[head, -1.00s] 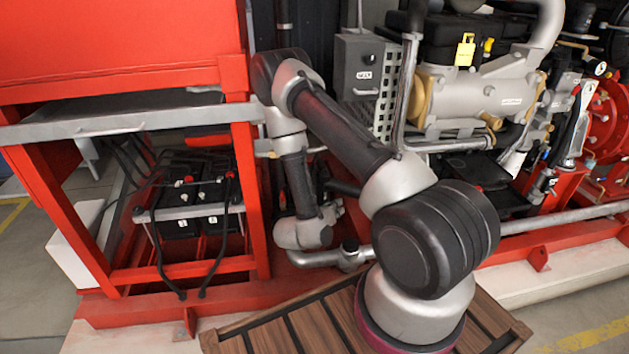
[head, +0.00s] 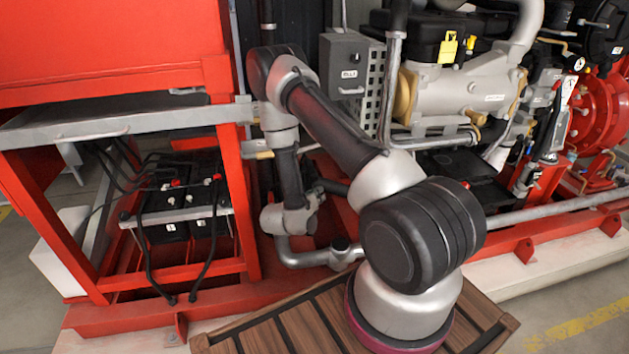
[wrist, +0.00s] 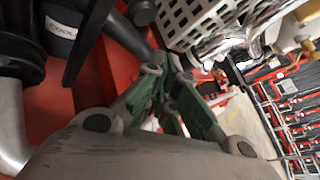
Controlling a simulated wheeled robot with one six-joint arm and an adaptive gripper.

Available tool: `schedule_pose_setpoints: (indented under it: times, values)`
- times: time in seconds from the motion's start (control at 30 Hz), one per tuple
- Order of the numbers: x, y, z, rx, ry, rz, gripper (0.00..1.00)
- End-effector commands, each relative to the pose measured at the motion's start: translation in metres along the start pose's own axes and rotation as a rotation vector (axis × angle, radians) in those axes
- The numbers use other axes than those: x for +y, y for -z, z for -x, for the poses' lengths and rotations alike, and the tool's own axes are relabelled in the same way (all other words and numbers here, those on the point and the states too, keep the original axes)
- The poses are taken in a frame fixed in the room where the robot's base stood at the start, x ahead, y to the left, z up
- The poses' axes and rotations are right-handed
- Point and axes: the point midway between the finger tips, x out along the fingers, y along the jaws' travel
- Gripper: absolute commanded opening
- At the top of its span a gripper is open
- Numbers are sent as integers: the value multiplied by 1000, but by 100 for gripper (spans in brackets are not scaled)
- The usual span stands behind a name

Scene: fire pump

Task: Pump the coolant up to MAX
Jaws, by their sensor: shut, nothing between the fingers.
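A dark container with a white label reading "COOL…" (wrist: 62,25) is at the upper left of the wrist view, partly cut off by the frame edge. In the head view, a grey box (head: 345,62) with a small white label and a handle is fixed on the engine; its label is too small to read surely. My gripper (wrist: 170,88) shows in the wrist view with its greenish fingers drawn together and empty. It points between the container and a perforated grey panel (wrist: 205,22). In the head view my gripper cannot be made out behind my arm. No coolant level or MAX mark is readable.
A red frame (head: 232,190) with batteries (head: 185,205) stands left of my arm. A grey pipe (head: 300,257) runs low behind it. The engine (head: 460,95) and red pump (head: 597,110) fill the right. A wooden slatted platform (head: 300,325) is at the front.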

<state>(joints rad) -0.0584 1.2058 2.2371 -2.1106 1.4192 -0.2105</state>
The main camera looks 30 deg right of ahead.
Motion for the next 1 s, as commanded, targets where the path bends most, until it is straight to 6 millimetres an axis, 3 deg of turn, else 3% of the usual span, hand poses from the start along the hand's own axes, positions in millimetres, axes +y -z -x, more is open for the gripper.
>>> schedule_pose_setpoints:
  times: [0.33,1.0]
  values:
    - [15,-15,-21,0,1,-1,0]
    - [16,-16,-22,0,0,0,0]
